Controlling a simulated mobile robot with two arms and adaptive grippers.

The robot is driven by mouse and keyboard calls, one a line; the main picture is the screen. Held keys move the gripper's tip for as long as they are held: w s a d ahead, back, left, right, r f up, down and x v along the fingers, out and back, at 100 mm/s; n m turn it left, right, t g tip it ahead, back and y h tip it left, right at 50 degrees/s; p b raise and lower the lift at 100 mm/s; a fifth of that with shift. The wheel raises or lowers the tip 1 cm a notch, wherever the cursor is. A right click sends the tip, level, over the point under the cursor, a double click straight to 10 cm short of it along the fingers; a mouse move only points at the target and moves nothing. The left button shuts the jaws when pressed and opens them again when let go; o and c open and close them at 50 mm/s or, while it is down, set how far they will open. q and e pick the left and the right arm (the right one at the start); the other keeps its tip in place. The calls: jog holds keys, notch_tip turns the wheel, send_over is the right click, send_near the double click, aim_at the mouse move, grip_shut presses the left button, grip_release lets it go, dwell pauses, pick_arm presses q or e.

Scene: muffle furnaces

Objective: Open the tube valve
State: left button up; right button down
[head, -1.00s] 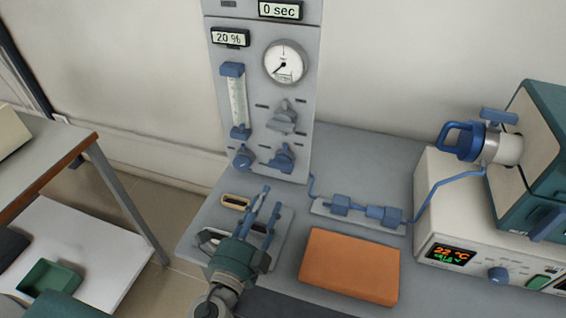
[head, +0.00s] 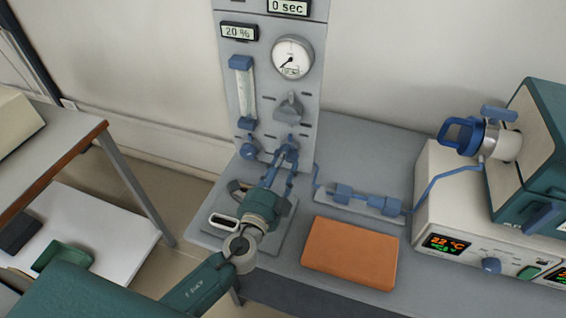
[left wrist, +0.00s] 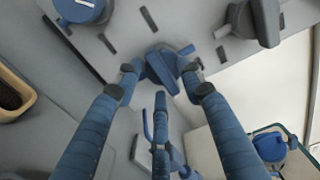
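The grey panel (head: 318,60) carries several valve knobs. A blue lever knob (head: 290,147) is at its lower right; it also shows at the centre of the left wrist view (left wrist: 160,66). A grey lever knob (head: 289,106) sits above it, and a round blue knob (head: 249,149) is to its left. My left gripper (head: 283,157) reaches up to the lower blue lever knob. In the left wrist view its fingers (left wrist: 161,82) are spread, with the knob between and just beyond the tips. I cannot tell whether they touch it. My right gripper is not in view.
An orange block (head: 350,253) lies on the bench right of my left arm. Behind it blue tubing with fittings (head: 365,201) runs to the furnace unit (head: 440,190) at the right. A gauge (head: 292,57) and flow tube (head: 242,92) are higher on the panel.

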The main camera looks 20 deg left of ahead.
pick_arm(q)
grip_shut()
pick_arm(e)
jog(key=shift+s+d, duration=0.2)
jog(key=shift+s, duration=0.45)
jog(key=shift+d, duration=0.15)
pick_arm(q)
jog(key=shift+m, duration=0.4)
jog(key=shift+a+r+m+p, duration=0.1)
jog(key=shift+m+p, duration=0.6)
jog(key=shift+m, duration=2.15)
jog(key=shift+a+r+m+p, duration=0.1)
jog(key=shift+m+p, duration=0.65)
jog(key=shift+m, duration=2.05)
jog(key=shift+a+r+m+p, duration=0.1)
jog(key=shift+m+p, duration=0.6)
jog(key=shift+m, duration=2.15)
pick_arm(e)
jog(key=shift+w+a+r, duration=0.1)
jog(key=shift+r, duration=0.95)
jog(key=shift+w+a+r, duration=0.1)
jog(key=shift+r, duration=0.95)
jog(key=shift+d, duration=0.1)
